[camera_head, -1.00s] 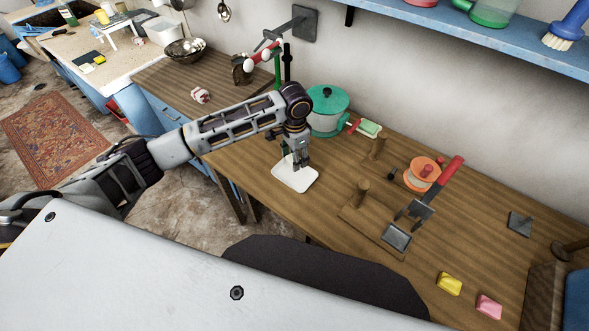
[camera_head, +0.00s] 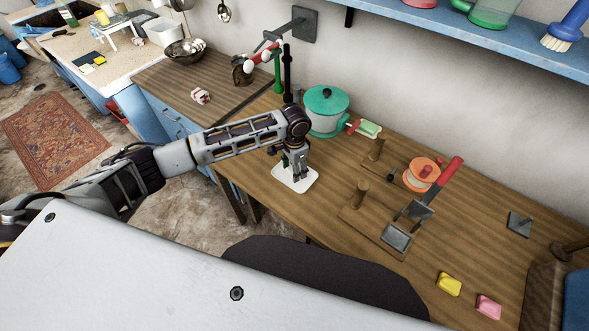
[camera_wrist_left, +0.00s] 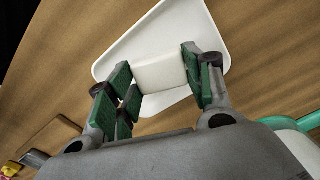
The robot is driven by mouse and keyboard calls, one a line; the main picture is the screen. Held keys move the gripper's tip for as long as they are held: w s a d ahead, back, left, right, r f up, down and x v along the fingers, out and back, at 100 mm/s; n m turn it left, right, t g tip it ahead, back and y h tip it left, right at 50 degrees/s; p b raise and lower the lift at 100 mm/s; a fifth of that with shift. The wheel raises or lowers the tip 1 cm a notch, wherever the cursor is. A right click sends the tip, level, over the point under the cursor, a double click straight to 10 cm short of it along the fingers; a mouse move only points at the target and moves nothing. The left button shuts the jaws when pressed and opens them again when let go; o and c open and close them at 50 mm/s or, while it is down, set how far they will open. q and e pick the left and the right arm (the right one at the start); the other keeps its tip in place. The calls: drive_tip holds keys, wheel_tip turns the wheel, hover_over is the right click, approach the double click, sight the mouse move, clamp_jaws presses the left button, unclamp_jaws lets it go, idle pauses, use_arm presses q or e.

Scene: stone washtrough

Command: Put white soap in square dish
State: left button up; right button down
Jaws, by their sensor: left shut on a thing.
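My left gripper (camera_head: 299,172) is over the white square dish (camera_head: 284,178) on the wooden counter. In the left wrist view, the green-padded fingers are shut on a white soap block (camera_wrist_left: 160,73), one finger on each side. The soap overlaps the dish (camera_wrist_left: 150,38) in that view, with the dish's rim showing around it. In the head view, I cannot make out the soap apart from the gripper and dish. I cannot tell whether the soap touches the dish floor. My right gripper is not in view.
A teal lidded pot (camera_head: 326,112) stands behind the gripper, with a pale green bar (camera_head: 370,130) beside it. Wooden pegs and a red-handled tool (camera_head: 448,172) stand to the right. Yellow (camera_head: 449,284) and pink (camera_head: 488,306) blocks lie at the front right.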

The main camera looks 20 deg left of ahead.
use_arm(q)
drive_tip(key=shift+f, duration=0.5)
drive_tip(key=shift+f, duration=0.1)
drive_tip(key=o, duration=0.9)
wheel_tip(320, 180, up, 12)
idle(0.4)
idle(0.7)
